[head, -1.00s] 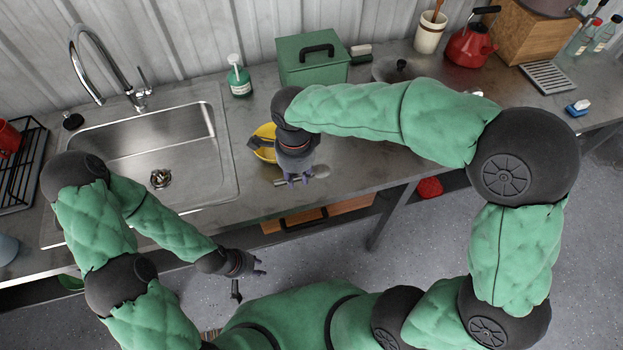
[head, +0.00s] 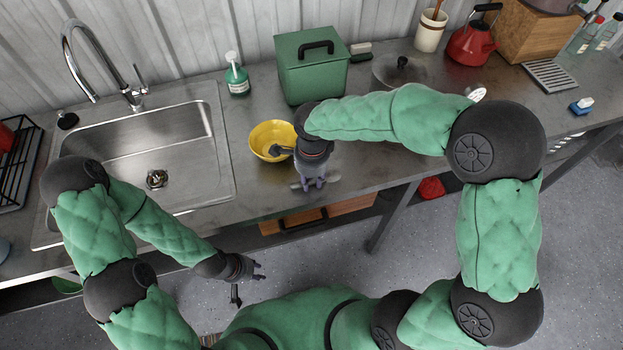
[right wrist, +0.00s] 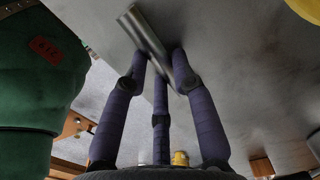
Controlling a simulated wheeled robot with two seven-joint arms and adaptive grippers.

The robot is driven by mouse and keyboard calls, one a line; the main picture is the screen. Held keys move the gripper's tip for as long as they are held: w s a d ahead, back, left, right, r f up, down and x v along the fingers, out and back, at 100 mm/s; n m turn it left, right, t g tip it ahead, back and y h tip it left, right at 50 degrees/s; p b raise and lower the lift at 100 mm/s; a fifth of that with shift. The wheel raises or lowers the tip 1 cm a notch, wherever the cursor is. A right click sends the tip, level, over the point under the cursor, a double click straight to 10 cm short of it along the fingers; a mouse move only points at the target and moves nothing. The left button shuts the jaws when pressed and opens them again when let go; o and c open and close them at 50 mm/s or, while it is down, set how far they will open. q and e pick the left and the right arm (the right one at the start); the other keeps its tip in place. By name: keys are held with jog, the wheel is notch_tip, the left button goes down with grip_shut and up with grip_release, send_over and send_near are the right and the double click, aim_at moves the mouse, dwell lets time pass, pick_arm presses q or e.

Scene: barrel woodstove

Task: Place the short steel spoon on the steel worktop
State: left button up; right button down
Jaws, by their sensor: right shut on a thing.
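My right gripper (head: 315,184) is over the front part of the grey steel worktop (head: 262,195), to the right of the sink. In the right wrist view its purple fingers (right wrist: 158,85) are shut around the short steel spoon (right wrist: 150,38). Part of the shiny spoon shows beyond the fingertips, close to the worktop surface; I cannot tell whether it touches. In the head view the spoon is mostly hidden by the gripper. My left gripper (head: 255,278) is empty with fingers apart, below the front edge of the worktop.
A yellow bowl (head: 268,133) stands just left of my right wrist. A green box (head: 311,75), a pot lid (head: 398,70) and a soap bottle (head: 237,78) stand behind. The sink (head: 150,145) is to the left. Bare worktop lies right of my gripper.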

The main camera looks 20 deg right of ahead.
aim_at(312, 182)
jog(key=c, duration=1)
grip_release()
jog(key=shift+f, duration=0.1)
jog(key=shift+r, duration=0.25)
notch_tip(312, 182, up, 12)
jog(key=p, duration=0.3)
jog(key=shift+f, duration=0.1)
